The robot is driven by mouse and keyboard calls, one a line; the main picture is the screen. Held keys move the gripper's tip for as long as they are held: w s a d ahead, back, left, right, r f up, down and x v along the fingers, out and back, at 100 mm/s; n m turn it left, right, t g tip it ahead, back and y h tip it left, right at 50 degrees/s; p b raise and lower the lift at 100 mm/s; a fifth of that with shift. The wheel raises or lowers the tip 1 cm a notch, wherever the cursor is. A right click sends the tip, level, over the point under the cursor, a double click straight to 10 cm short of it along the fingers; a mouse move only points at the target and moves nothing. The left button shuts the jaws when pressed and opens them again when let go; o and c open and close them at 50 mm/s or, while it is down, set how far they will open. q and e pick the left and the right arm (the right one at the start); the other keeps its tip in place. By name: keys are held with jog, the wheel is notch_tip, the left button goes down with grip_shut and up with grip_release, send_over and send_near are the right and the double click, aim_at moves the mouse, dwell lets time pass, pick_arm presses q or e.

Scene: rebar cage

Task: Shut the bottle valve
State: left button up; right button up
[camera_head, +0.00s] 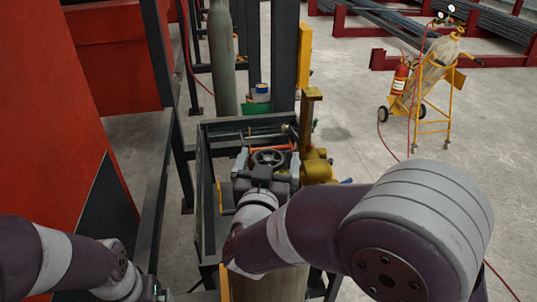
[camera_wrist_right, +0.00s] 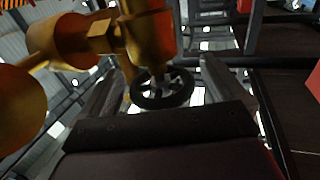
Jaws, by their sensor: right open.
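The valve's dark round handwheel (camera_head: 268,157) shows just beyond the body of my right gripper (camera_head: 267,163), between its two fingers. In the right wrist view the spoked handwheel (camera_wrist_right: 162,88) lies between the open fingers of the right gripper (camera_wrist_right: 160,85), with gaps at both sides. I cannot tell how deep it sits between them. The brass valve body (camera_wrist_right: 150,35) stands close by the wheel. A tan cylinder (camera_head: 270,287), perhaps the bottle, shows partly under my right arm. My left arm enters at lower left; its gripper fingers are outside the picture.
Brass fittings (camera_head: 318,168) stand right beside the right gripper. A dark metal frame (camera_head: 207,225) surrounds this spot. A grey-green cylinder (camera_head: 222,60) stands behind, and a red panel (camera_head: 50,130) is at left. A yellow trolley (camera_head: 447,100) with cylinders stands on open floor at right.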

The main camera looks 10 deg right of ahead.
jog(key=shift+c, duration=0.8)
jog(key=c, duration=0.9)
jog(key=shift+a+h, duration=0.1)
jog(key=shift+h, duration=0.2)
jog(key=shift+o, duration=0.2)
jog(key=m+g+h, duration=0.2)
jog(key=m+h, duration=0.1)
jog(key=shift+h+p, duration=0.3)
jog(key=shift+p, duration=0.1)
jog(key=m+g+h, duration=0.2)
jog(key=g+h, duration=0.1)
jog(key=shift+m, duration=0.4)
jog(key=m+g+h, duration=0.3)
jog(key=g, duration=0.1)
jog(key=shift+m+g+h, duration=0.9)
jog(key=shift+m+g, duration=0.8)
jog(key=shift+g, duration=1)
